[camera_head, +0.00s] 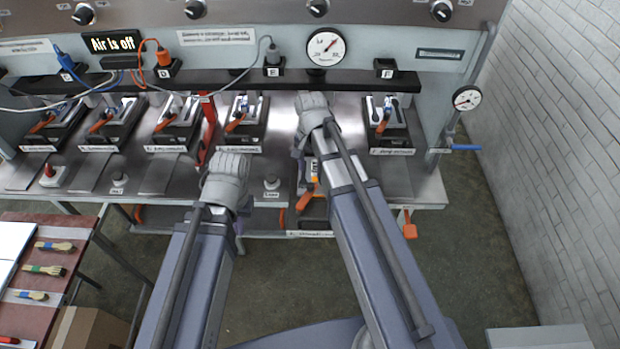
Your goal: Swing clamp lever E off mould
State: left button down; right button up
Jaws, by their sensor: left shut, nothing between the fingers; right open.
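The plate marked E (273,72) is on the dark back rail, with a grey plug above it. Below and right of it, a mould station (313,208) with an orange lever (304,201) sits at the bench front, partly hidden by my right arm; I cannot read its tag. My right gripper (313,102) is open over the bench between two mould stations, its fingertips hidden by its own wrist. My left gripper (228,164) is shut and empty near the bench front, left of that orange lever. Neither gripper visibly touches a lever.
Several other moulds with orange levers line the bench, one (242,124) left of my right gripper and one under F (390,124). A red post (208,135) stands between moulds. A gauge (466,98) and blue handle (466,148) are right. A brush table (85,222) is lower left.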

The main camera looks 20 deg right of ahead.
aim_at(311, 184)
jog(key=shift+w+f+b, duration=0.1)
jog(key=shift+f+b, duration=0.3)
jog(key=shift+f, duration=0.1)
notch_tip(311, 184, down, 7)
jog(key=b, duration=0.7)
jog(key=shift+r, duration=0.1)
jog(key=shift+c, duration=0.2)
grip_shut()
dwell(0.5)
